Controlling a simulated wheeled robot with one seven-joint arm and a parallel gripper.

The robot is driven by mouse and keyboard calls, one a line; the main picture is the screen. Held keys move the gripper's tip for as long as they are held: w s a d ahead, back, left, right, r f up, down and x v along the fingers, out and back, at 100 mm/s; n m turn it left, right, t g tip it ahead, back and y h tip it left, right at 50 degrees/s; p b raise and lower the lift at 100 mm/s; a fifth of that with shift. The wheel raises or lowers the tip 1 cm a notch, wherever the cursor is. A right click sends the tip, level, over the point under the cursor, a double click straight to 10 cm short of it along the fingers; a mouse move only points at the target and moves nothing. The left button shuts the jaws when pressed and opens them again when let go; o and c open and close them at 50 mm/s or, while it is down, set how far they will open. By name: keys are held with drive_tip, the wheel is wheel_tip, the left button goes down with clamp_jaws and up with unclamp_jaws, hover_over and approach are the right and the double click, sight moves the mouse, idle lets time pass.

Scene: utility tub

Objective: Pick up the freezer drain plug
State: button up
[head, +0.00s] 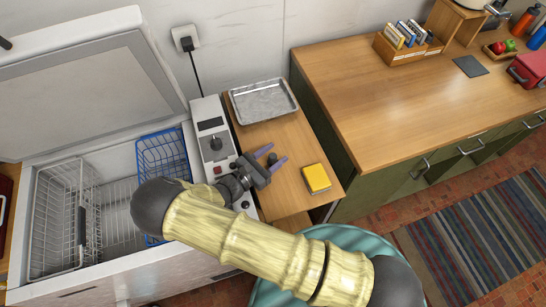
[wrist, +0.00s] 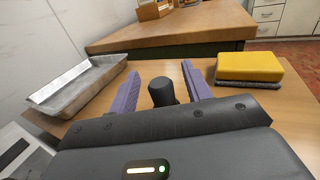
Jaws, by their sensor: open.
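The freezer drain plug, a small dark cylinder (wrist: 161,92), stands upright on the small wooden side table (wrist: 227,102) in the wrist view. It is a small dark spot (head: 272,159) between the fingers in the head view. My gripper (head: 273,154) is open, with its purple fingers pointing across the table. In the wrist view the fingers (wrist: 160,82) lie to either side of the plug, with visible gaps. The plug's lower part is hidden behind the gripper body.
A metal tray (head: 263,101) lies behind on the side table, and a yellow sponge (head: 316,178) on a dark pad lies to the right. The open freezer with a blue basket (head: 160,150) is left. A teal tub (head: 350,238) stands below. A wooden counter (head: 390,85) is right.

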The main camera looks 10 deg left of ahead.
sight(273, 155)
idle(0.4)
clamp_jaws()
drive_tip(key=shift+r, duration=0.1)
wheel_tip(273, 155, up, 10)
drive_tip(key=shift+f+b, duration=0.1)
drive_tip(key=shift+b, duration=0.8)
